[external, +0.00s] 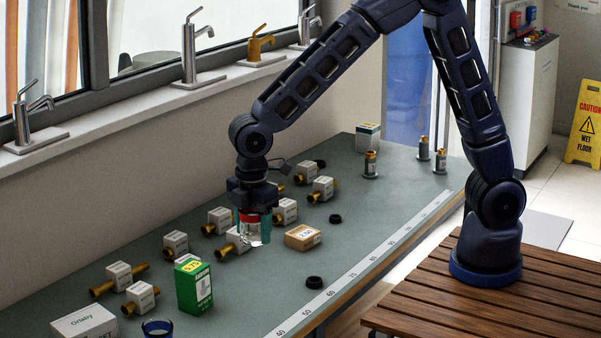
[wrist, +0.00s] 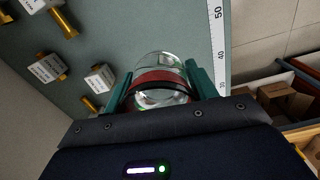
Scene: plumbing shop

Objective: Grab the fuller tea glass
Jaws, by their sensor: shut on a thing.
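My gripper (external: 252,229) is shut on a clear glass with a red band (external: 252,219), over the middle of the grey-green counter. In the wrist view the same glass (wrist: 160,63) sits between the two teal fingers (wrist: 157,90), its red band level with them. I cannot tell how much tea is in it, or whether its base touches the counter. A second glass, with a blue rim (external: 157,325), stands at the near left end of the counter and is cut off by the bottom edge of the picture. Its contents cannot be made out.
Several brass fittings with white boxes (external: 175,243) lie left of and behind the glass. A tan box (external: 303,237) stands to its right, a green box (external: 194,285) nearer the front. Black rings (external: 314,282) lie about. A measuring strip (external: 385,247) runs along the counter's edge.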

